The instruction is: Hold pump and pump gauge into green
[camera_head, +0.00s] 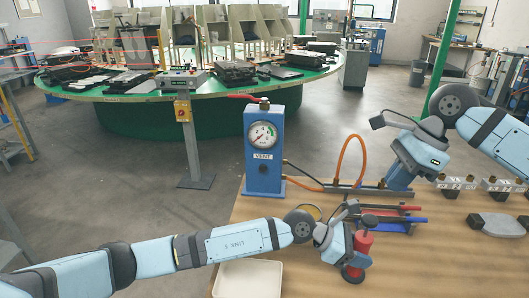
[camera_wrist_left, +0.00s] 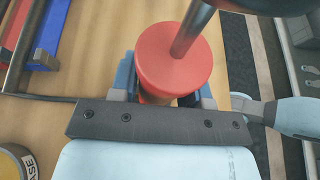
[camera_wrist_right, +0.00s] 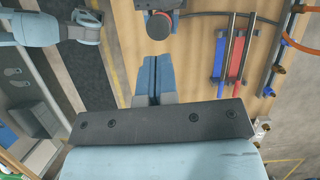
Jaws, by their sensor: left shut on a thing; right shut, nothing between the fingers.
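The gauge (camera_head: 262,135) sits on a blue post labelled VENT at the table's back; its needle reading is too small to tell. The pump is a red cylinder (camera_head: 362,243), tilted, with a dark-edged round end (camera_head: 352,274). In the left wrist view the red body (camera_wrist_left: 173,55) has a metal rod rising from it. My left gripper (camera_head: 345,245) is shut around the red body. My right gripper (camera_head: 399,178) is shut and empty, above the table behind and right of the pump. Its closed fingers (camera_wrist_right: 153,82) show in the right wrist view, apart from the pump's round end (camera_wrist_right: 160,28).
Red and blue bars (camera_head: 392,218) lie behind the pump. An orange hose (camera_head: 350,150) loops beside the gauge post. A pale tray (camera_head: 247,280) is at the front left, a yellow-rimmed tin (camera_wrist_left: 15,162) near my left wrist. Metal fittings (camera_head: 497,187) line the back right.

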